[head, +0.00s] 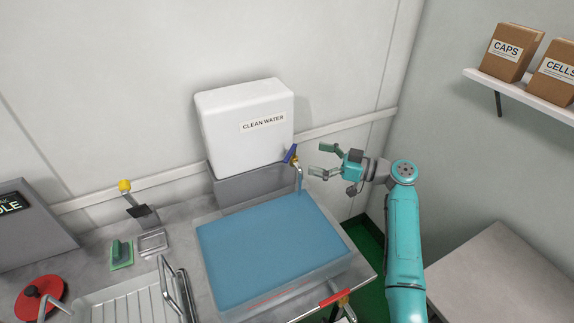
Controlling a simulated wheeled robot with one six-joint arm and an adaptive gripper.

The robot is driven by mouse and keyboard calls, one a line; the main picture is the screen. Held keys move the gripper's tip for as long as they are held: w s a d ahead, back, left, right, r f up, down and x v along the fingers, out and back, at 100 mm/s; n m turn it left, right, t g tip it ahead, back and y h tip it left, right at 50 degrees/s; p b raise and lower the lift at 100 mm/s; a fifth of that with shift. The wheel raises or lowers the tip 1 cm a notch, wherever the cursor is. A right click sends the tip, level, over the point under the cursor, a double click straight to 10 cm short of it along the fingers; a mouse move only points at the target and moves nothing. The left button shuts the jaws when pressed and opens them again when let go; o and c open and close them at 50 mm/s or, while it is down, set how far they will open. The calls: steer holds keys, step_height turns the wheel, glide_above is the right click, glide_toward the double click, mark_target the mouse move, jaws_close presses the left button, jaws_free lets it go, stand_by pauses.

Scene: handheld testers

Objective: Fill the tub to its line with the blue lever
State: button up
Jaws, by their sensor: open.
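The tub (325,277) is a clear-walled basin on the counter, holding a broad sheet of blue water. The blue lever (290,153) sits on top of a small tap at the lower right of the white clean water tank (245,128). The lever is tilted. A thin bluish stream (299,183) shows below the spout, over the tub's back edge. My gripper (317,160) is open and empty, just right of the lever and apart from it, with its fingers pointing left.
A red-handled valve (337,298) is at the tub's front right corner. A drying rack (130,302), green sponge (121,254), yellow-topped fixture (125,187) and red lid (40,296) are to the left. A shelf with boxes (508,52) is upper right. The grey surface (500,280) at right is bare.

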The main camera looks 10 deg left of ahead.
mark_target(293, 152)
steer(key=x, duration=0.8)
